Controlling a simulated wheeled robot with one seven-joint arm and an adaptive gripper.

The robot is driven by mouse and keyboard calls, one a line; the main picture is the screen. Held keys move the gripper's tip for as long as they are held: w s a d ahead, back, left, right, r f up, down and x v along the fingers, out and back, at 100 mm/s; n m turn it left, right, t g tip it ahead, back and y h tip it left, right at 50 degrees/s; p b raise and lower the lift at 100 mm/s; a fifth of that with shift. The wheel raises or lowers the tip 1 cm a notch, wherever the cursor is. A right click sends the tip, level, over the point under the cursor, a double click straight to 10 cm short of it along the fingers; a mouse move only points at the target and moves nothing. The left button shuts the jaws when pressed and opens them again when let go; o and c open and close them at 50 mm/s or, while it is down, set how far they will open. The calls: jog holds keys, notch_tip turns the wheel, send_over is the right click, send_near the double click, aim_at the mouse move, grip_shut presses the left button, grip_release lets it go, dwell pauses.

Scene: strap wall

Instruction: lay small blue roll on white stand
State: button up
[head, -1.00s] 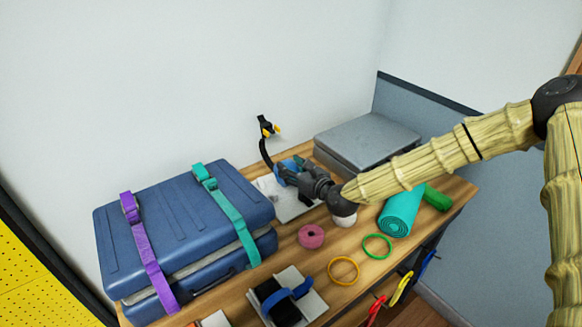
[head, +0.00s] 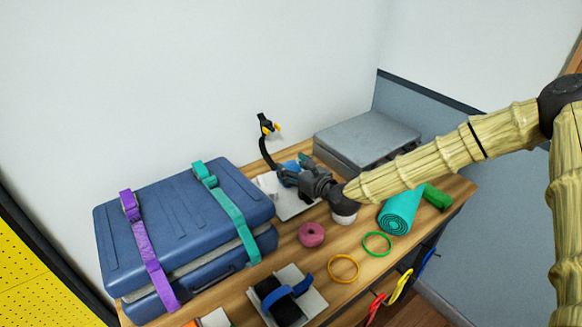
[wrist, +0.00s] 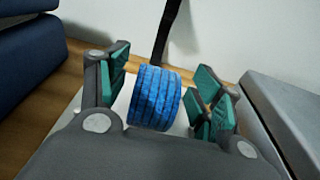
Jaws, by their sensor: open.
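The small blue roll (wrist: 154,97) sits upright-looking between the fingers of my gripper (wrist: 161,92) in the wrist view, with gaps on both sides. In the head view the roll (head: 291,166) is partly hidden by my gripper (head: 292,172). The white stand (head: 294,207) is a pale plate beneath my gripper, near the wall. In the wrist view pale white surface (wrist: 122,107) shows beside the roll's lower part. The roll's underside is hidden, so contact with the stand cannot be told. My gripper is open around the roll.
A blue suitcase (head: 185,235) with purple and teal straps stands left, and a grey case (head: 367,140) right.

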jog(key=b+v, duration=0.2)
jog(key=v, duration=0.9)
jog(key=shift+d+r, duration=0.1)
jog(key=shift+d, duration=0.05)
